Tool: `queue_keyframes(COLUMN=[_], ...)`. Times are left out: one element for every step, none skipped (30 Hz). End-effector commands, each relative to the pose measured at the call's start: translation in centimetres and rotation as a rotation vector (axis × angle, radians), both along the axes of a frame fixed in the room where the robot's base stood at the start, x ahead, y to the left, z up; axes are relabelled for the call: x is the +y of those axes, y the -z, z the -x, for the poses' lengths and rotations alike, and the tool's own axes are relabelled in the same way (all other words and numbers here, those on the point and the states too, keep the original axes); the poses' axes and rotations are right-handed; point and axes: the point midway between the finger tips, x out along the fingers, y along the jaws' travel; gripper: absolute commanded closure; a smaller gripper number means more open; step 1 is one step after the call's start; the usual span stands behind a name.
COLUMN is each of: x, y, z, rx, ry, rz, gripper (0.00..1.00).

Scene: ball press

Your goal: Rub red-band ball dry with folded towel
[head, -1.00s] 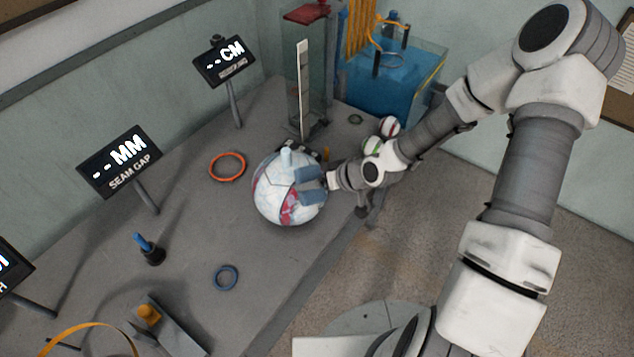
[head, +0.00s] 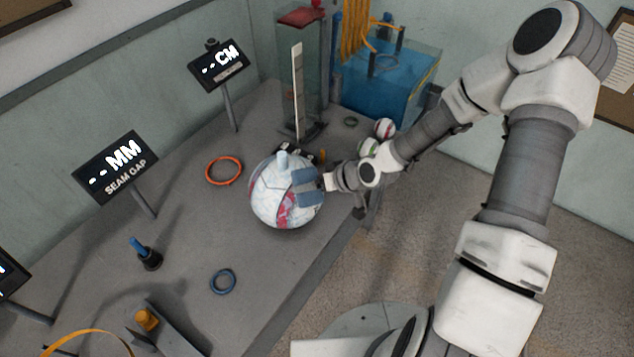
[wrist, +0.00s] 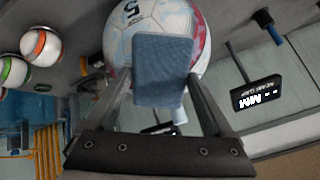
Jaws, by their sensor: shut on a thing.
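A large white ball (head: 268,205) with crimson patches rests on the grey bench; it also shows in the wrist view (wrist: 125,47), with a dark "5" on it. My gripper (head: 326,182) is shut on a folded blue towel (head: 308,197) at the right side of this ball. The towel fills the space between the fingers in the wrist view (wrist: 162,70) and covers part of the ball. It looks pressed to the ball, but the contact is hidden.
A pale blue peg (head: 283,159) shows at the large ball's top. A clear column (head: 303,75) and a blue water tank (head: 385,85) stand behind. An orange ring (head: 224,171) and a blue ring (head: 223,281) lie on the bench, with display stands (head: 115,167) at left.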

Motion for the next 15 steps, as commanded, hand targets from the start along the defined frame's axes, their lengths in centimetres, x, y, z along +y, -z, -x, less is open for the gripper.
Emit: queue_keyframes(x=[0.2, 0.3, 0.4, 0.4, 0.4, 0.4, 0.4, 0.4, 0.3, 0.2, 0.1, 0.0, -0.1, -0.2, -0.4], y=[0.1, 0.1, 0.1, 0.1, 0.0, 0.0, 0.0, 0.0, -0.1, -0.1, -0.1, -0.1, -0.1, -0.1, -0.1], z=[0.3, 0.4, 0.5, 0.6, 0.6, 0.6, 0.6, 0.5, 0.4, 0.3, 0.2, 0.0, -0.1, -0.3, -0.5], rx=[0.0, 0.0, 0.0, 0.0, 0.0, 0.0, 0.0, 0.001, 0.001, 0.0, 0.0, 0.0, 0.0, 0.0, 0.001], ry=[-0.002, -0.002, -0.002, -0.001, 0.0, 0.0, 0.0, 0.001, 0.001, 0.001, 0.001, 0.001, 0.001, 0.002, 0.003], rz=[0.001, 0.001, 0.0, 0.001, 0.0, 0.0, 0.0, 0.0, 0.0, -0.001, -0.001, -0.001, -0.001, -0.001, -0.001], gripper=[0.68, 0.68, 0.68, 0.68, 0.68, 0.68, 0.68, 0.68, 0.68, 0.68, 0.68, 0.68, 0.68, 0.68, 0.68])
